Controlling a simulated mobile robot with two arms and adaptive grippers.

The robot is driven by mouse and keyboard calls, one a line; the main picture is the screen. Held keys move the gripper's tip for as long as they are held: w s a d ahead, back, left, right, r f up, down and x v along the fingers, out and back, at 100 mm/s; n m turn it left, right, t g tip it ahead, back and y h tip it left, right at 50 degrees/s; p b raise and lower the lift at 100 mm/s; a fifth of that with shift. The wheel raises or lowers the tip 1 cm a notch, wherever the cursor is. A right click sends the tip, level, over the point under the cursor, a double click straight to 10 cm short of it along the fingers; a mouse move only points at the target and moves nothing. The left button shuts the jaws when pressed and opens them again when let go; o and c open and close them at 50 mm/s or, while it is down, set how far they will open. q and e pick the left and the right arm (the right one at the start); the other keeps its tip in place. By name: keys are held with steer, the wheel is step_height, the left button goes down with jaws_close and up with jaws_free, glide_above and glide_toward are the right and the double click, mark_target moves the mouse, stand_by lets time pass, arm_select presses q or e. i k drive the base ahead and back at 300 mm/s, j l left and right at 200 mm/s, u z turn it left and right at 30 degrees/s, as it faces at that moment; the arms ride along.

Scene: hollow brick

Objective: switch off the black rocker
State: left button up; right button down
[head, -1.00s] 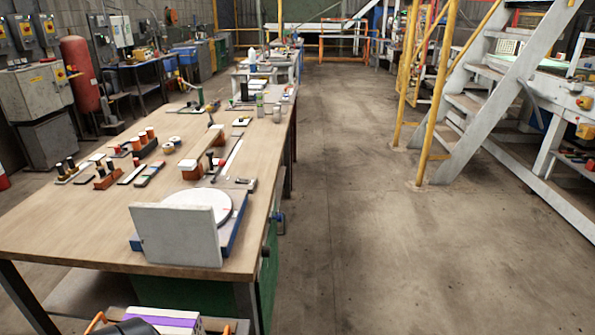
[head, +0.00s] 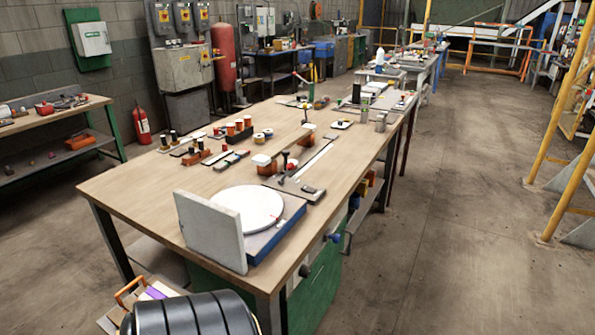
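I cannot make out a black rocker for certain in the head view. Small dark parts stand on the wooden workbench (head: 150,185), but they are too small to tell apart. Grey boxes with yellow plates and dark switches (head: 182,17) hang on the back wall; their details are too small to read. Neither of my grippers is in view.
A white disc (head: 248,207) on a blue base and an upright grey plate (head: 210,232) stand at the workbench's near end. A dark ribbed object (head: 190,316) is below it. Another bench (head: 75,150) is at left. Floor (head: 440,240) at right is clear.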

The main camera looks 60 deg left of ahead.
mark_target(306, 188)
steer(key=i+j+u, duration=0.1)
steer(key=u, duration=0.35)
steer(key=i+u, duration=0.25)
steer(key=u, duration=0.2)
steer(key=i+l+u, duration=0.1)
steer(key=u, duration=0.35)
steer(key=i+l+u, duration=0.1)
steer(key=u, duration=0.35)
steer(key=i+u, duration=0.25)
steer(key=u, duration=0.2)
steer(key=i+u, duration=0.4)
steer(key=i+l+u, duration=0.15)
steer(key=u, duration=0.3)
